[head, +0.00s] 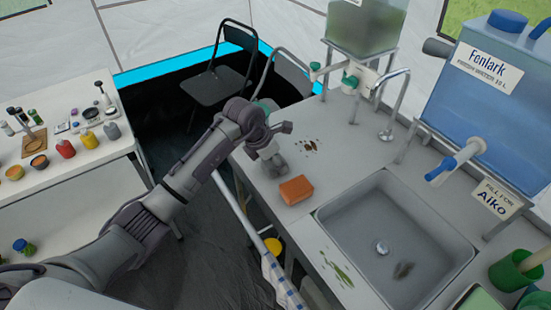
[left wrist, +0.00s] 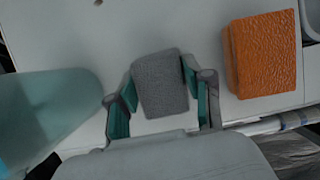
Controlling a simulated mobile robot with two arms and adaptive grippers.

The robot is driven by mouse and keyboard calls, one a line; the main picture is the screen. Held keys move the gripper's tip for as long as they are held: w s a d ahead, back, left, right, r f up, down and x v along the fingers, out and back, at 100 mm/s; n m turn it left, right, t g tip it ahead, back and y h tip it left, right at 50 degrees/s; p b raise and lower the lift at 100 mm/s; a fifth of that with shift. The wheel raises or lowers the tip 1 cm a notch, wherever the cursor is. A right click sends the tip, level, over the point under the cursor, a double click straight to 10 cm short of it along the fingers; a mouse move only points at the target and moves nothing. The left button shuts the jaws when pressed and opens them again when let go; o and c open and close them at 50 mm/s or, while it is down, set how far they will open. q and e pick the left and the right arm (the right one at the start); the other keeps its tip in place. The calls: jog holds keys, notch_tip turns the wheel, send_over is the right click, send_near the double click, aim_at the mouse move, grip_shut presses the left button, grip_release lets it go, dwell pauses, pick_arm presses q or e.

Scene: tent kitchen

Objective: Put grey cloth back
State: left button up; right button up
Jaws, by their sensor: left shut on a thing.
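The grey cloth (left wrist: 160,84) looks like a small folded grey pad in the left wrist view. My left gripper (left wrist: 158,88) is shut on it, with a teal-lined finger on each side. In the head view my left gripper (head: 268,150) is over the left edge of the sink counter, pointing down. The cloth (head: 278,165) shows just below it, partly hidden by the gripper. I cannot tell whether the cloth touches the counter. My right gripper is not in view.
An orange sponge (head: 296,190) lies on the counter (head: 335,145) near the cloth, left of the sink (head: 325,213). Dark crumbs (head: 310,147) and green scraps (head: 337,270) lie on the counter. A rail with a blue-and-white cloth (head: 280,283) runs along the front edge. A tap (head: 386,120) stands behind.

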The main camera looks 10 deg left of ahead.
pick_arm(q)
jog(key=shift+f, duration=0.3)
jog(key=o, duration=1)
jog(key=shift+r, duration=0.1)
jog(key=b+v, duration=0.1)
jog(key=v, duration=1.1)
jog(key=shift+d, duration=0.1)
